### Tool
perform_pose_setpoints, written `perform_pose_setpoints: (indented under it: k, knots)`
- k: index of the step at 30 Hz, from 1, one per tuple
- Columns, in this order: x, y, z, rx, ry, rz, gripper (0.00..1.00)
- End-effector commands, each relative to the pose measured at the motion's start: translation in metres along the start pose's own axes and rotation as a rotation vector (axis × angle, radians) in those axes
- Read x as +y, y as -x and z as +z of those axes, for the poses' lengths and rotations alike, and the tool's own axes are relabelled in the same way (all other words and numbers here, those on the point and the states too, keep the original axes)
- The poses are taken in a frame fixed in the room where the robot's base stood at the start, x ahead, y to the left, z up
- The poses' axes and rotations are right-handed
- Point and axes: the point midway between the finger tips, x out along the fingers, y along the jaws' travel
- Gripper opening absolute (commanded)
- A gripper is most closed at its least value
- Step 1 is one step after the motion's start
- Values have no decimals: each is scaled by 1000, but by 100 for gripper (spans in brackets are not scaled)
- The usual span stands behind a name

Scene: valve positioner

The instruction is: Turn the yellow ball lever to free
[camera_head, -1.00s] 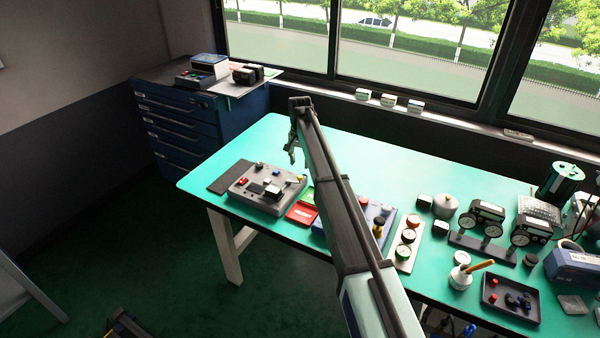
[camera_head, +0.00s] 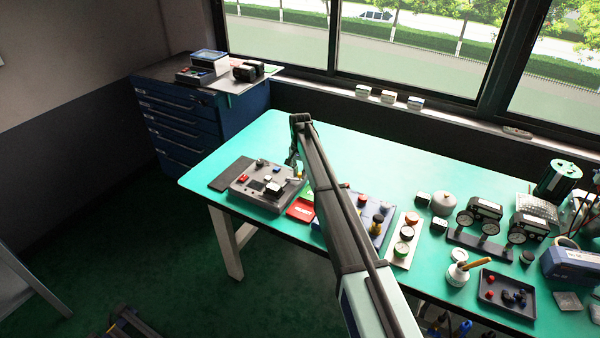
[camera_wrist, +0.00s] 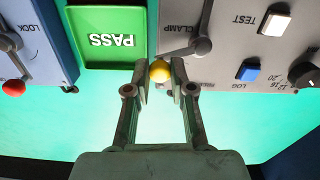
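The yellow ball (camera_wrist: 160,71) is on the end of a grey lever (camera_wrist: 188,47) beside the CLAMP label in the wrist view. The lever runs from its pivot towards the ball at the corner of a grey control box (camera_wrist: 225,55). My gripper (camera_wrist: 160,80) has one fingertip on each side of the ball. The gap is about as wide as the ball, and I cannot tell whether the fingers press on it. In the head view my gripper (camera_head: 294,160) is low over the right end of the grey box (camera_head: 240,187).
A green PASS tray (camera_wrist: 82,55) lies beside the grey box. Past it stands a blue box (camera_wrist: 55,40) with a red-ball LOCK lever (camera_wrist: 13,88). A white button (camera_wrist: 274,22), a blue button (camera_wrist: 249,71) and a black knob (camera_wrist: 305,72) are on the grey box.

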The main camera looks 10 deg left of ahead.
Motion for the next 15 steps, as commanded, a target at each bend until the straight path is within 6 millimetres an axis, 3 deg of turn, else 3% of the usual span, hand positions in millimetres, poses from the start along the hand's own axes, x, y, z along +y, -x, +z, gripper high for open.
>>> perform_pose_setpoints:
  k: [15]
  knots:
    - [-1,-1,-4,0,76,0,0]
